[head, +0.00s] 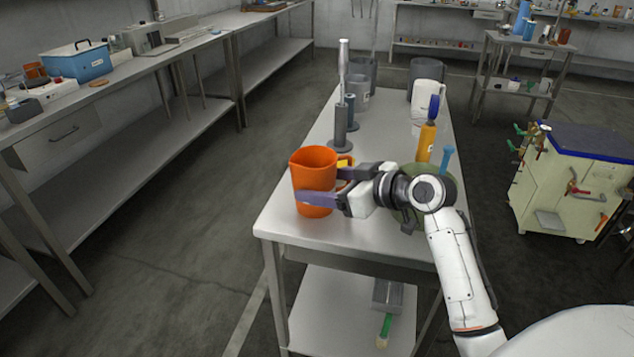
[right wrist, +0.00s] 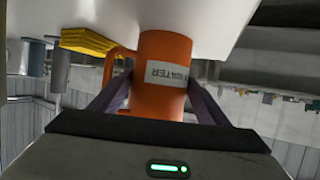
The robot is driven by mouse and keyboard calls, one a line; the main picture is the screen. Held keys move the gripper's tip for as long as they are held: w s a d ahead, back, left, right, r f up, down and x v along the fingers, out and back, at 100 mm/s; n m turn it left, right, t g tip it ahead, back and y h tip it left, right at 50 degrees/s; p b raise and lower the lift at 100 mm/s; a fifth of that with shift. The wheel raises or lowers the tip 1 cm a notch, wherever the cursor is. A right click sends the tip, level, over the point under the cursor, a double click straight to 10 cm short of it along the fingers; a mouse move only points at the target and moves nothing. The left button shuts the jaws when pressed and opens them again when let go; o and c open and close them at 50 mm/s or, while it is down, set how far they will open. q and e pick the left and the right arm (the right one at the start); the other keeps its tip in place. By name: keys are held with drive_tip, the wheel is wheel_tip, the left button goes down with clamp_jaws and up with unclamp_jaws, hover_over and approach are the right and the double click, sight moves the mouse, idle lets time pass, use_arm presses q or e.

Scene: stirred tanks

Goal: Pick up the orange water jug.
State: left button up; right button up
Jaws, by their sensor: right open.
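The orange water jug (head: 313,172) stands upright near the left front corner of the metal table (head: 350,250). In the right wrist view the jug (right wrist: 160,105) shows a white label with the word WATER, upside down, and its handle to the left. My right gripper (head: 325,187) is open, with its fingers on either side of the jug. In the wrist view a finger lies at each side of the jug body. I cannot tell whether they touch it. My left gripper is not in view.
A yellow object (right wrist: 88,42) lies close by the jug handle. Behind the jug stand grey cylinders (head: 341,125), a white jug (head: 427,95) and an orange bottle (head: 425,142). A cream cabinet (head: 570,185) stands to the right. The floor left of the table is clear.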

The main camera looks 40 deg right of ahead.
drive_tip(key=shift+x, duration=2.8)
drive_tip(key=shift+r, duration=0.2)
drive_tip(key=c, duration=0.8)
